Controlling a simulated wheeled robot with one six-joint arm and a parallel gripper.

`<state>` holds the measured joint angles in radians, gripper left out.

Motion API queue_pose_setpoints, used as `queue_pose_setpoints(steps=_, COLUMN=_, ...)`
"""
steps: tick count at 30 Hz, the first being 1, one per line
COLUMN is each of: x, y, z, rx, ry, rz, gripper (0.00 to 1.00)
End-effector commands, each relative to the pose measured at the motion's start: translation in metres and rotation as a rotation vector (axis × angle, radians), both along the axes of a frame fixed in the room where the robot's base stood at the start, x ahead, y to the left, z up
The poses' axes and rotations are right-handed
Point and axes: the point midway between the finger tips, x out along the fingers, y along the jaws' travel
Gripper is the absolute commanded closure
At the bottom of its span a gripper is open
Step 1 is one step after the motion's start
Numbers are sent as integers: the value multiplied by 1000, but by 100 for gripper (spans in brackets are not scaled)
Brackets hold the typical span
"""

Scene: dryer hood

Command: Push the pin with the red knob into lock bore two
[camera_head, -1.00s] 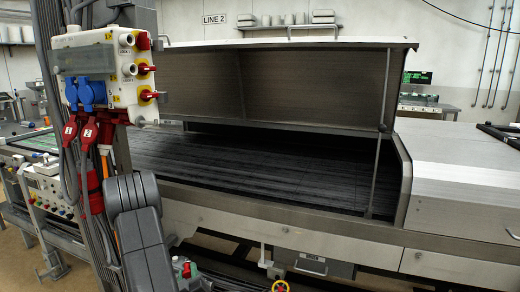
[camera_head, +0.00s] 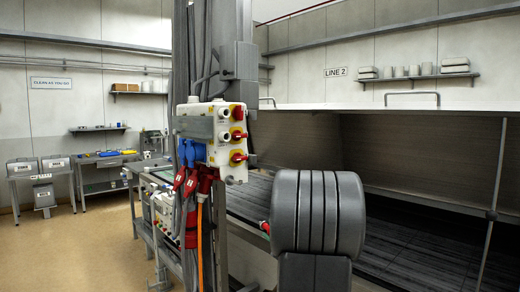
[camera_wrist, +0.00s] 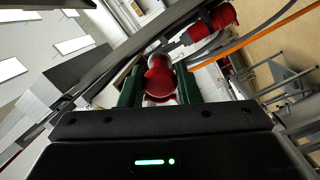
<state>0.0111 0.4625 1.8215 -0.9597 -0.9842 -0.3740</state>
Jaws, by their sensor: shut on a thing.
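My gripper (camera_wrist: 158,84) shows in the wrist view, with a green finger on each side. It is shut on the red knob (camera_wrist: 160,78) of the pin. The pin's shaft is hidden behind the knob and the gripper. In the head view, a small red piece (camera_head: 265,227) shows at the left edge of my grey arm; I cannot tell whether it is the same knob. I cannot make out lock bore two in either view.
Open floor (camera_head: 80,250) lies at left.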

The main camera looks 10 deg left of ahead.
Motion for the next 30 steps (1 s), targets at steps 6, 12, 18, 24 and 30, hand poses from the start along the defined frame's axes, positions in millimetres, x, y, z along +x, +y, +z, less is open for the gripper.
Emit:
queue_pose_setpoints(steps=6, x=-26, y=18, z=131, rx=-149, ry=-173, rz=180, gripper=100)
queue_pose_setpoints(steps=12, x=-66, y=25, z=227, rx=-273, ry=-318, rz=221, gripper=100)
queue_pose_setpoints(steps=18, x=-91, y=24, z=272, rx=-344, ry=-380, rz=181, gripper=100)
queue_pose_setpoints(steps=24, x=-96, y=23, z=280, rx=-361, ry=-390, rz=164, gripper=100)
queue_pose_setpoints(steps=30, x=-96, y=23, z=280, rx=-359, ry=-389, rz=165, gripper=100)
